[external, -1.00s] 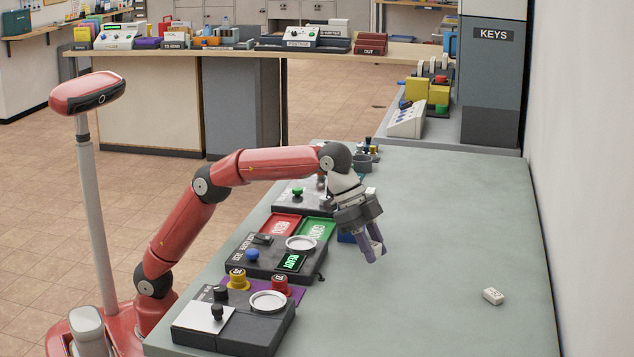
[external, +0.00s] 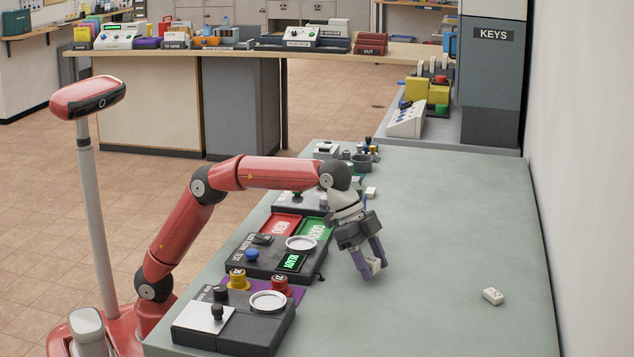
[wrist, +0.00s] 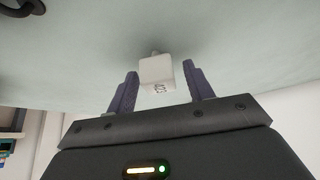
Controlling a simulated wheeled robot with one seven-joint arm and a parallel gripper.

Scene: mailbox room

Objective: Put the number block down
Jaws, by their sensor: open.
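A gap shows between the block and each finger. My gripper (external: 371,269) is open and low over the grey-green table, right of the consoles. In the external view the block (external: 375,264) shows between the fingertips, partly hidden by them. It appears at or very near the tabletop; contact is hard to tell.
Another white marked block (external: 492,296) lies at the table's right. Consoles with red and green panels (external: 283,226), white dishes (external: 267,301) and knobs line the left edge. A small white block (external: 371,190) lies farther back. The table's right half (external: 450,220) is mostly clear.

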